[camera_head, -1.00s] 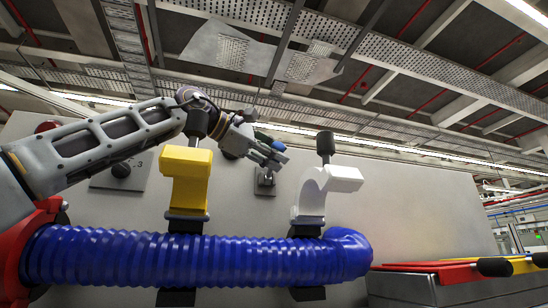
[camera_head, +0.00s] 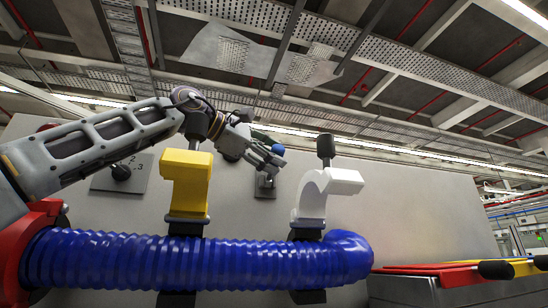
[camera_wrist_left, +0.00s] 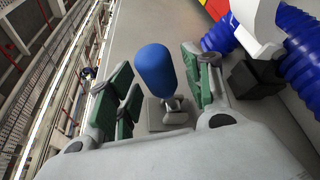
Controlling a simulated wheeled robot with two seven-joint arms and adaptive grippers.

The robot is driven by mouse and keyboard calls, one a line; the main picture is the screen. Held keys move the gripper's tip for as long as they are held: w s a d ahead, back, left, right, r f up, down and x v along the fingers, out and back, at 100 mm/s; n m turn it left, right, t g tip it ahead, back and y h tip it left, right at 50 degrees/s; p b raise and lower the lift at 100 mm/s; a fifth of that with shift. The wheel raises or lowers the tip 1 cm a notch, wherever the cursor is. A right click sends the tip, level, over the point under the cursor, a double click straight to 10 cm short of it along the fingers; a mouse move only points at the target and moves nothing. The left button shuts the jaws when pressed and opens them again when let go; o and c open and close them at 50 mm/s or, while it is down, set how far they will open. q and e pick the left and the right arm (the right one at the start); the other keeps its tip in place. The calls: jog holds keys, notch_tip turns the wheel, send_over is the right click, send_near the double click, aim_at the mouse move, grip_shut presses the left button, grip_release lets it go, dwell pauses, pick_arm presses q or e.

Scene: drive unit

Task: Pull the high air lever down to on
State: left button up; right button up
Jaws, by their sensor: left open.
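The air lever has a blue knob (camera_head: 277,150) on a small grey base plate (camera_head: 265,190) on the grey wall panel. In the left wrist view the blue knob (camera_wrist_left: 155,68) stands upright above its base (camera_wrist_left: 168,113). My left gripper (camera_head: 268,158) reaches in from the left, and its fingers are close to the knob. In the left wrist view my left gripper (camera_wrist_left: 158,75) is open, with a green-padded finger on either side of the knob and gaps visible. My right gripper is out of view.
A yellow bracket handle (camera_head: 188,182) and a white curved handle (camera_head: 325,188) with black knobs stand in front of the panel. A thick blue ribbed hose (camera_head: 190,262) runs below them. Red and yellow levers (camera_head: 440,268) are at the lower right.

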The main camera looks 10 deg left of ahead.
pick_arm(q)
jog(key=v, duration=1.1)
